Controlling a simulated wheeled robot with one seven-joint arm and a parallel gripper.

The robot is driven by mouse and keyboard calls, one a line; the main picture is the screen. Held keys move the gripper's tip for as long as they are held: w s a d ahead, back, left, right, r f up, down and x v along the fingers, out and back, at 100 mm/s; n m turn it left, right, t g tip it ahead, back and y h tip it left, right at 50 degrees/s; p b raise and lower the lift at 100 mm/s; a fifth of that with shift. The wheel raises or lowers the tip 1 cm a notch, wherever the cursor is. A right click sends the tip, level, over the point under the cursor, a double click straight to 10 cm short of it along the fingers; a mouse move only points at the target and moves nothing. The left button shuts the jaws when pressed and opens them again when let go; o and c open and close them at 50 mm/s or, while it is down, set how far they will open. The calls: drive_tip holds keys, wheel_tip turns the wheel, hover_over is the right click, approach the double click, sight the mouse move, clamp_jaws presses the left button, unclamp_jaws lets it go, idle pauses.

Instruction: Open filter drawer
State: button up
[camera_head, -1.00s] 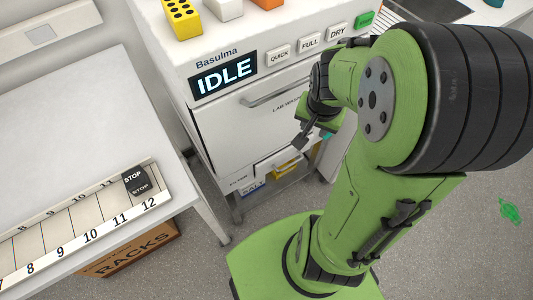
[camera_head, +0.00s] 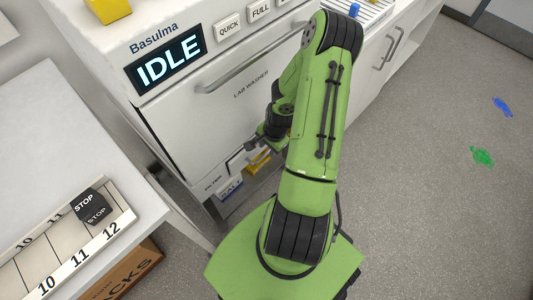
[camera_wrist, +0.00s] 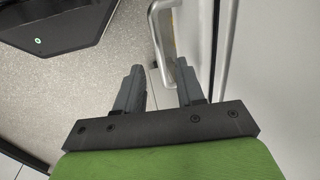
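The filter drawer (camera_head: 237,164) is a low white front under the lab washer door, beside a small FILTER label (camera_head: 213,183). My arm hides part of it. In the wrist view a pale curved bar handle (camera_wrist: 156,35) runs toward the gap between my fingers; it looks like the drawer's handle. My gripper (camera_wrist: 159,66) is open and empty, with its two dark fingers apart. In the head view my gripper (camera_head: 256,145) is low in front of the washer, close to the drawer. I cannot tell whether a finger touches the handle. The drawer looks shut.
The washer (camera_head: 190,110) shows IDLE, and its door handle (camera_head: 250,60) runs above the drawer. Below are a SALT box (camera_head: 230,188) and a yellow item (camera_head: 258,161). A table with a numbered rack (camera_head: 60,262) stands at left. Floor at right is clear but for coloured splashes.

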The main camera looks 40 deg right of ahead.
sight(266, 153)
drive_tip(key=f, duration=0.3)
drive_tip(key=shift+w+f+b, duration=0.35)
drive_tip(key=shift+b, duration=0.05)
clamp_jaws()
